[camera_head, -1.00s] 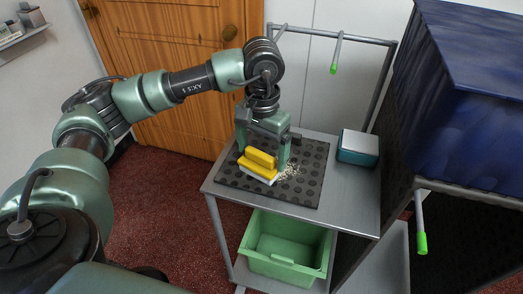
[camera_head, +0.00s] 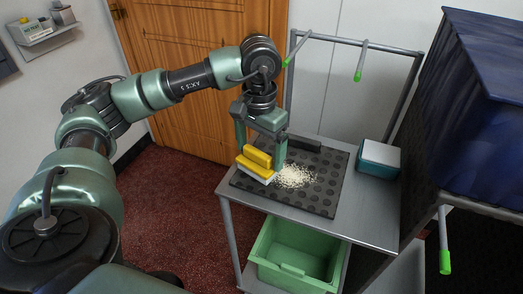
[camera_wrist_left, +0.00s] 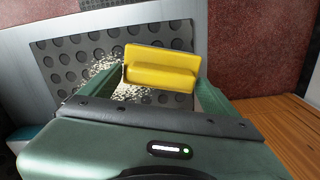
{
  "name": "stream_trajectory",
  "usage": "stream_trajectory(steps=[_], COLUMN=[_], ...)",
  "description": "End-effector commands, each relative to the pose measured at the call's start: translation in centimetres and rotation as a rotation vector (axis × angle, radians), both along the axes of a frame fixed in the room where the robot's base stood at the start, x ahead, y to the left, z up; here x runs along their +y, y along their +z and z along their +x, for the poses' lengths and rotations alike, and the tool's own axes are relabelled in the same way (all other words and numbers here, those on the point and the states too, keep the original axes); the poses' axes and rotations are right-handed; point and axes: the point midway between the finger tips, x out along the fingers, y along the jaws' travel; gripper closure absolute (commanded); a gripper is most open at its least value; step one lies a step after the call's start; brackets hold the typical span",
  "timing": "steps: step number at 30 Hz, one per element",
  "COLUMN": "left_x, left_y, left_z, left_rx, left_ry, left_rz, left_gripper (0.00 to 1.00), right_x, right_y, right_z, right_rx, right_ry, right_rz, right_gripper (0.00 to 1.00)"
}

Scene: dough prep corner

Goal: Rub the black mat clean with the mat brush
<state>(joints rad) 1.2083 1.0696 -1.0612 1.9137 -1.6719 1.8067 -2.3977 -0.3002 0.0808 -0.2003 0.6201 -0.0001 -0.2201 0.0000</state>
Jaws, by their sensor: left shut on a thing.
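The mat brush (camera_head: 258,158) has a yellow grip and a white underside. My left gripper (camera_head: 261,152) is shut on its grip and holds it low over the left part of the black mat (camera_head: 325,200). I cannot tell whether the bristles touch the mat. A pile of pale crumbs (camera_head: 296,177) lies on the mat just right of the brush. In the left wrist view the brush (camera_wrist_left: 160,67) sits between the fingers, with crumbs (camera_wrist_left: 92,82) beside and under it on the studded mat (camera_wrist_left: 60,62). My right gripper is out of view.
The mat lies on a grey metal table (camera_head: 352,212). A teal and white box (camera_head: 379,157) stands at its right, and a dark bar (camera_head: 305,144) lies at the mat's back edge. A green bin (camera_head: 300,248) stands below. A rail (camera_head: 370,43) rises behind.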

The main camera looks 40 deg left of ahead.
Motion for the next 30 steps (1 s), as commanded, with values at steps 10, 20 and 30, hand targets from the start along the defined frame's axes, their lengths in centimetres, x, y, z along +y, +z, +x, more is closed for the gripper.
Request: stream_trajectory(steps=[10,20,30], left_x=[-0.3,-2.4,-2.5], left_y=[-0.2,0.0,0.1], left_z=[0.1,0.6,0.6], left_rx=[0.0,-0.001,-0.001], left_ry=[-0.001,-0.001,0.001], left_rz=[-0.001,-0.001,0.0], left_gripper=[0.58,0.58,0.58], right_x=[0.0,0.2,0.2], right_y=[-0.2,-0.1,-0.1], right_z=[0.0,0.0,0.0], right_rx=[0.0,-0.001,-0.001], right_ry=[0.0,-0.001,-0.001], right_rz=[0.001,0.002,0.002], right_gripper=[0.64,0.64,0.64])
